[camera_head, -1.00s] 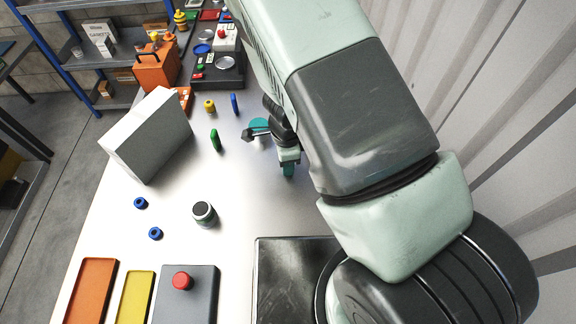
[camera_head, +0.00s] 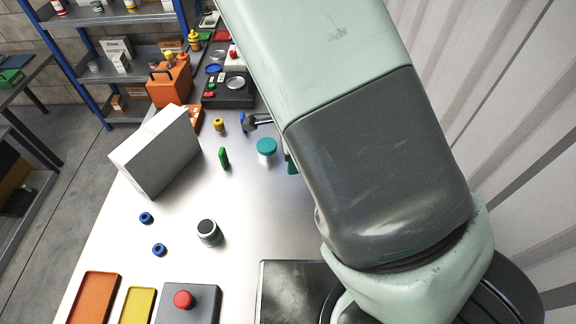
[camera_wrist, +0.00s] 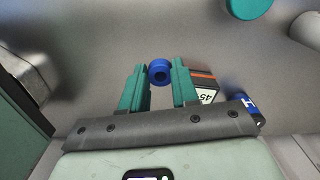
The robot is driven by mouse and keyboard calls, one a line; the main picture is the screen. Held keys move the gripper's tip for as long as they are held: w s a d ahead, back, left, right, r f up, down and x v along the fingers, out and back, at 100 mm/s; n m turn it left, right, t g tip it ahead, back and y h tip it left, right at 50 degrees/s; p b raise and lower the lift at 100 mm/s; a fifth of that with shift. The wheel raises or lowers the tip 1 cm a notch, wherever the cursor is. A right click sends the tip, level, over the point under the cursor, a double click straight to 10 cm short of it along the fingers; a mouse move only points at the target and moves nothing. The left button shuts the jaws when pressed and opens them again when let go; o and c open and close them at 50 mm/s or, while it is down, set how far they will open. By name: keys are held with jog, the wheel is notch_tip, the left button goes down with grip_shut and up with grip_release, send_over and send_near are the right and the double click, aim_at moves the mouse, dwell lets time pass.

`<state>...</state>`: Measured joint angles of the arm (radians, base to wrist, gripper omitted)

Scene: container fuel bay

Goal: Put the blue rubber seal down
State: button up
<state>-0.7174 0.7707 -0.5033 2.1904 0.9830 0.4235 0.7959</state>
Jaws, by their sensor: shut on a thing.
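In the wrist view, the blue rubber seal (camera_wrist: 159,73) is a small ring between the tips of my gripper's (camera_wrist: 160,68) two teal fingers. My gripper is shut on it. How far the seal is above the surface, I cannot tell. In the head view my arm hides the held seal and most of my gripper; only a bit of teal shows at the arm's edge.
A teal-lidded jar (camera_head: 266,147), a green piece (camera_head: 224,158) and a yellow piece (camera_head: 219,124) stand near my arm. Mid-bench is clear.

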notch_tip(320, 180, up, 4)
jog(key=r+n, duration=0.1)
send_over(266, 146)
notch_tip(266, 146, down, 10)
jog(key=shift+f, duration=0.1)
jog(key=shift+f, duration=0.15)
jog(key=o, duration=1)
